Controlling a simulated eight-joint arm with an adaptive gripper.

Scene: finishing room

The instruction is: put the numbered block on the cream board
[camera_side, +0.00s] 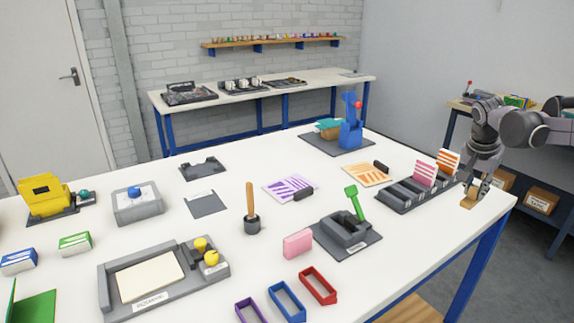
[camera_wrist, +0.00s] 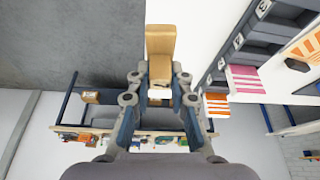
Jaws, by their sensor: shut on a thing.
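My gripper (camera_side: 476,187) is at the right end of the white table, pointing down. It is shut on a tan wooden block (camera_side: 468,201), which also shows between the fingers (camera_wrist: 150,76) in the wrist view (camera_wrist: 160,42). No number can be read on the block's visible faces. I cannot tell whether its lower end touches the table. A cream board (camera_side: 150,276) lies flat in a grey labelled tray (camera_side: 112,285) at the front left, far from my gripper. No block lies on the board.
A dark slotted rack (camera_side: 405,195) with striped cards stands just left of my gripper. A grey fixture with a green lever (camera_side: 352,200), a pink block (camera_side: 297,244) and a wooden-handled tool (camera_side: 251,215) stand between gripper and board.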

